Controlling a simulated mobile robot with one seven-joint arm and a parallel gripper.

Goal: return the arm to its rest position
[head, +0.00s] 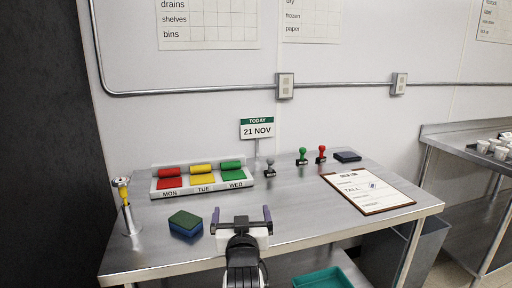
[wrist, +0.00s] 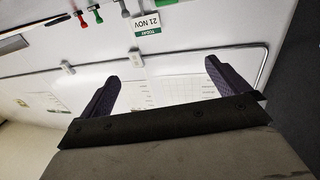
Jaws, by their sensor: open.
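My gripper (head: 240,215) is over the front middle of the steel table (head: 290,210) in the head view. Its two dark fingers are spread apart with nothing between them. In the wrist view my gripper (wrist: 165,80) also shows open and empty, facing the wall, with the picture upside down. My arm comes up from the bottom edge in the head view. A green and blue sponge (head: 185,223) lies on the table just left of my gripper, apart from it.
A tray (head: 203,187) of red, yellow and green pieces, a date sign (head: 257,130), several stamps (head: 303,156) and a clipboard (head: 368,191) are on the table. A brush (head: 124,195) stands at left. A teal bin (head: 322,279) is below. The table's middle is clear.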

